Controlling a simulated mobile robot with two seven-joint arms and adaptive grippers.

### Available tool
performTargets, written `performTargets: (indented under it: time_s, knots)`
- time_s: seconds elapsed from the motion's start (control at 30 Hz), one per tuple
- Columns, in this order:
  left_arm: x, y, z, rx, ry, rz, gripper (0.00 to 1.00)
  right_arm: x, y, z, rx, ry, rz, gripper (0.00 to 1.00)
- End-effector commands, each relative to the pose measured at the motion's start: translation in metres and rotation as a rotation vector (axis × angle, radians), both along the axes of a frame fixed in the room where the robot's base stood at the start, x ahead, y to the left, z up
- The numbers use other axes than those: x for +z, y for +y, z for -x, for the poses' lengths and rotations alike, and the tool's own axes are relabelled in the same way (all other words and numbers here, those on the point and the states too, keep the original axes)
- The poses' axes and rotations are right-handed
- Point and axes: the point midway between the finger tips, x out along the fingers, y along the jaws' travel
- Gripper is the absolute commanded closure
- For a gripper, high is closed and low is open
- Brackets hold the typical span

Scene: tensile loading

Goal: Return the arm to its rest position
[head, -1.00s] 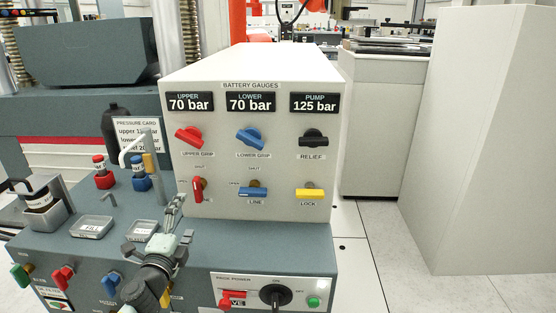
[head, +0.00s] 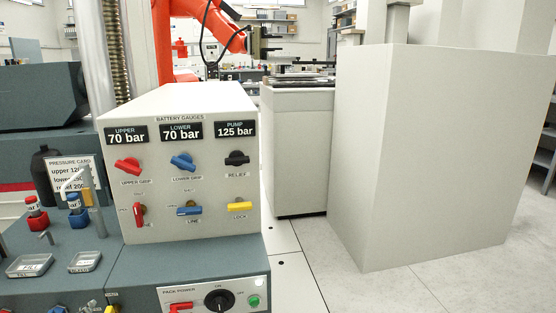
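Neither of my grippers can be made out in the head view, so whether they are open or shut is hidden. The white gauge box (head: 220,218) stands on the grey console (head: 130,272). Its displays read upper 70 bar, lower 70 bar and pump 125 bar. On its face are a red upper grip knob (head: 127,165), a blue lower grip knob (head: 182,161) and a black relief knob (head: 237,158). Below are an upright red lever (head: 138,215), a level blue line lever (head: 189,211) and a level yellow lock lever (head: 240,206).
A large pale cabinet (head: 420,160) fills the right, beside a lower pale cabinet (head: 299,150). Bare floor (head: 297,285) lies between console and cabinets. An orange arm (head: 163,45) stands behind the box. Small trays (head: 85,262) and red and blue holders sit on the console's left.

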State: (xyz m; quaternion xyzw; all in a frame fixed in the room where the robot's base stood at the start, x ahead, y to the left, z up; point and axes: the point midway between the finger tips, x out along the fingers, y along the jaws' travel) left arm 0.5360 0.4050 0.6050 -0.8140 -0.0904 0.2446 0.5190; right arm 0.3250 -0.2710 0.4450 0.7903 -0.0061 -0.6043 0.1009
Motion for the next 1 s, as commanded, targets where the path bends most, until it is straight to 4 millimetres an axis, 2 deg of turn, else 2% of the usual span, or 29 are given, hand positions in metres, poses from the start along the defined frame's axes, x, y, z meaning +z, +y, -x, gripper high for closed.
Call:
performTargets:
  time_s: [0.03,0.13,0.2,0.3,0.43,0.5,0.6,1.0]
  knots:
    - [-0.024,-0.007,0.019,0.054,0.054,0.100,0.10,0.000,0.000,-0.004,0.000,-0.007,-0.001,0.60]
    - [-0.072,-0.026,0.060,0.170,0.181,0.303,0.10,0.001,0.001,-0.010,0.002,-0.019,-0.002,0.60]
    - [-0.104,-0.047,0.093,0.250,0.281,0.441,0.10,0.001,0.001,-0.011,0.002,-0.019,-0.004,0.60]
    - [-0.137,-0.079,0.139,0.345,0.422,0.602,0.10,-0.004,0.000,-0.009,0.001,-0.010,-0.003,0.60]
    - [-0.160,-0.114,0.182,0.424,0.560,0.739,0.10,-0.007,0.001,-0.007,0.001,-0.006,-0.006,0.60]
    - [-0.165,-0.126,0.196,0.447,0.606,0.780,0.10,-0.008,0.002,-0.007,0.001,-0.008,-0.007,0.60]
    - [-0.169,-0.135,0.207,0.465,0.641,0.810,0.10,-0.009,0.003,-0.007,0.002,-0.008,-0.009,0.60]
    - [-0.169,-0.136,0.208,0.467,0.646,0.812,0.10,-0.013,0.003,0.002,0.000,0.010,-0.010,0.60]
